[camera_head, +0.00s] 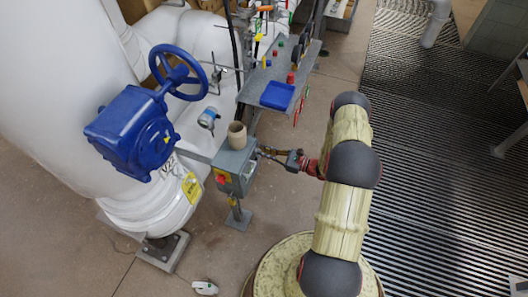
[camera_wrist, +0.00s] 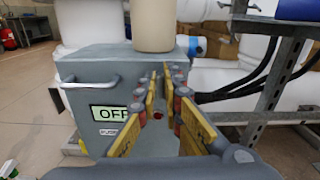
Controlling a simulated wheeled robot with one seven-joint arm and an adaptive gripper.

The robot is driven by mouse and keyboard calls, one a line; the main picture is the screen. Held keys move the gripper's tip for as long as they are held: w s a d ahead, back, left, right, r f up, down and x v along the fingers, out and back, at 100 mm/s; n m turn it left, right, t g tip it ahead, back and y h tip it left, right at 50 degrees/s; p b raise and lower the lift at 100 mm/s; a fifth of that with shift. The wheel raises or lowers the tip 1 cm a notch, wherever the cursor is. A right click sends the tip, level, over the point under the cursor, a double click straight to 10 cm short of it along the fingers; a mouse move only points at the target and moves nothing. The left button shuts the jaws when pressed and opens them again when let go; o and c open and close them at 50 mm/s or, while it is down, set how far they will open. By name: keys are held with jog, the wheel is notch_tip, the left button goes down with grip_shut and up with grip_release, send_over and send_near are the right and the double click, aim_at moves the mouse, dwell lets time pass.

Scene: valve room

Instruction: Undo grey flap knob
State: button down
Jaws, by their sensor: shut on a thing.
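A grey box (camera_head: 228,160) stands on a post beside the white pipe. My gripper (camera_head: 262,152) reaches the box's right side from the right in the head view. In the wrist view my gripper (camera_wrist: 160,92) has its yellow fingers close together at the box face, shut on the grey flap knob. The knob is mostly hidden between the fingers, so its angle cannot be told.
A beige cup-like cylinder (camera_head: 237,135) stands on the box. A blue valve wheel (camera_head: 178,72) is at the upper left. A metal panel with a blue tray (camera_head: 278,95) is behind the gripper. Black cables (camera_wrist: 240,85) run right of the box. Floor grating (camera_head: 440,150) lies clear at right.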

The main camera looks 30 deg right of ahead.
jog(key=n+b, duration=0.1)
jog(key=n, duration=0.3)
jog(key=n+b, duration=0.1)
jog(key=n, duration=0.3)
jog(key=a+f+n+b, duration=0.1)
jog(key=n+b, duration=0.1)
jog(key=n, duration=0.3)
jog(key=shift+s, duration=0.4)
jog(key=shift+f+n+b, duration=0.15)
jog(key=shift+n+b, duration=0.65)
jog(key=shift+n, duration=1)
jog(key=c, duration=2)
grip_release()
jog(key=shift+o, duration=0.4)
jog(key=v, duration=1.2)
